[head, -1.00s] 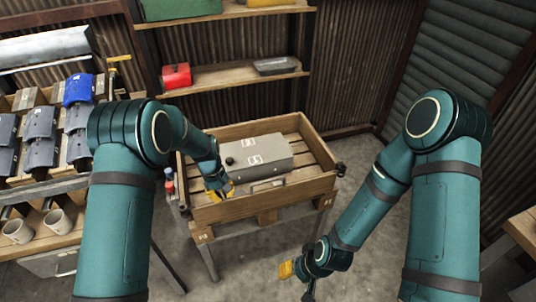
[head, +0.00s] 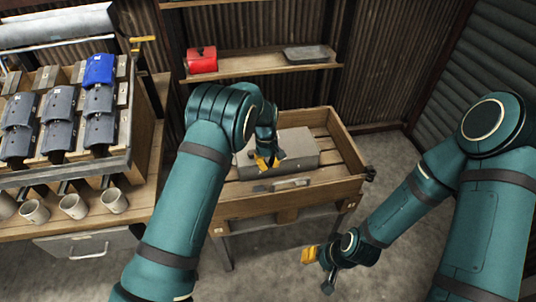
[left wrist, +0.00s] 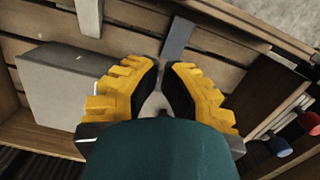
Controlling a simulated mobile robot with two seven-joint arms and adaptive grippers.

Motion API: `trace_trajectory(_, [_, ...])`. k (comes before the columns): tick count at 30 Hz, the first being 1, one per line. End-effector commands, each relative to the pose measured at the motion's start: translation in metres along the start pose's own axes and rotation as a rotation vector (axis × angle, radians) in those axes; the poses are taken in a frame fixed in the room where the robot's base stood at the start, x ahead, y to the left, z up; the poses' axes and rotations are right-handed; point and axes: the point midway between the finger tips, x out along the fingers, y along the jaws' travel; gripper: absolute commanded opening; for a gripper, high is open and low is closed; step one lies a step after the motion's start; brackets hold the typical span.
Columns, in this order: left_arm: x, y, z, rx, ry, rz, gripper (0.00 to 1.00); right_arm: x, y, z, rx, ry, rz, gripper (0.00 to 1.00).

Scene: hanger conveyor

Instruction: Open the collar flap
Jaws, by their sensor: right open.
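A grey box (head: 297,148) lies in a slatted wooden crate (head: 340,190) in the head view; it also shows in the left wrist view (left wrist: 52,90). I cannot tell which part is the collar flap. A small flat grey piece (head: 292,184) lies by the crate's front wall. My left gripper (head: 266,163) is over the box's front in the head view and hides part of it. In the left wrist view its yellow fingertips (left wrist: 162,70) are close together with a narrow gap and nothing visible between them. My right gripper (head: 318,270) is open and empty, low outside the crate.
A rack (head: 125,150) at left holds several grey flapped pieces and one blue one (head: 98,70). Mugs (head: 73,206) stand below it. A shelf behind carries a red box (head: 202,60) and a grey tray (head: 307,53). Floor right of the crate is clear.

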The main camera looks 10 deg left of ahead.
Motion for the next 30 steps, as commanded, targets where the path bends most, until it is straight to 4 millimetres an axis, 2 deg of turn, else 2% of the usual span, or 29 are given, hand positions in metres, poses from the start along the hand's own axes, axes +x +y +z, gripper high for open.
trace_trajectory(1, [0.012, -0.001, 0.0, 0.0, -0.002, -0.003, 0.0, 0.003, 0.001, 0.0, 0.0, 0.001, 0.0, 0.47])
trace_trajectory(7, [0.013, 0.0, 0.026, 0.001, -0.001, -0.001, 0.0, 0.005, 0.002, -0.001, 0.0, 0.003, 0.0, 0.47])
trace_trajectory(12, [0.015, 0.0, 0.036, 0.0, 0.001, 0.0, 0.0, 0.006, 0.002, -0.001, 0.0, 0.003, 0.0, 0.47])
trace_trajectory(30, [0.015, 0.002, 0.04, 0.003, 0.025, 0.004, 0.0, 0.006, 0.002, -0.001, 0.0, 0.004, 0.0, 0.47])
